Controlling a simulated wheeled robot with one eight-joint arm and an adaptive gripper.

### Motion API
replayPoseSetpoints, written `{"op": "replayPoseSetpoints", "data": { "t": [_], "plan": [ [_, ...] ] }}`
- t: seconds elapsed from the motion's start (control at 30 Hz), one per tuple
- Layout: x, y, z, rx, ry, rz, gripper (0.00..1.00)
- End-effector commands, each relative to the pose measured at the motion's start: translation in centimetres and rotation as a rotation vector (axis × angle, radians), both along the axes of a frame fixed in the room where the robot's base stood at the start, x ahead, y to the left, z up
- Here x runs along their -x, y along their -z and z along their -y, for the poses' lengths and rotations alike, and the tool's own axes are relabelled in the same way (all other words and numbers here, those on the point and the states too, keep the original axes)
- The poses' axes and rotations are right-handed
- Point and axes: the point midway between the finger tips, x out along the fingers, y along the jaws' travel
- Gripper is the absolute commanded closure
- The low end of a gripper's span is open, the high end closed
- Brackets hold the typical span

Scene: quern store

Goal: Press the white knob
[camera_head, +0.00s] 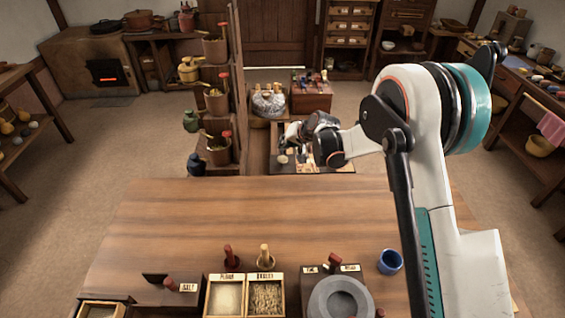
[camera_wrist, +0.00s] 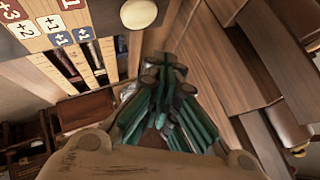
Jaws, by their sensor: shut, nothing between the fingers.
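The white knob (camera_head: 282,159) is a small pale round disc on a low panel beyond the table, just left of my arm's end. In the wrist view the white knob (camera_wrist: 138,14) is a cream oval at the top edge, beside a pale board (camera_wrist: 40,32) with +1, +2 and +3 tiles and dark slots. My gripper (camera_wrist: 167,68) is shut and empty, its dark and green fingers together. In that picture its tips are below and slightly right of the knob, apart from it. In the head view the arm's wrist partly hides the panel.
A wooden table (camera_head: 200,215) fills the foreground, with labelled grain boxes (camera_head: 225,297), a grey quern (camera_head: 340,300) and a blue cup (camera_head: 390,262). A wooden post rack with pots (camera_head: 218,155) stands left of the panel. Open floor (camera_head: 120,150) lies farther left.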

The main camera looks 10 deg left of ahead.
Motion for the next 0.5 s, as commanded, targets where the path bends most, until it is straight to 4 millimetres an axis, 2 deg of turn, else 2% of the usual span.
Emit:
{"op": "replayPoseSetpoints", "data": {
  "t": [0.03,0.2,0.5],
  "plan": [
    [0.0,1.0,0.0,0.000,0.000,0.000,1.00],
    [0.0,2.8,0.0,0.000,0.000,0.000,1.00],
    [0.0,3.3,0.0,0.000,0.000,0.000,1.00]
  ]
}}
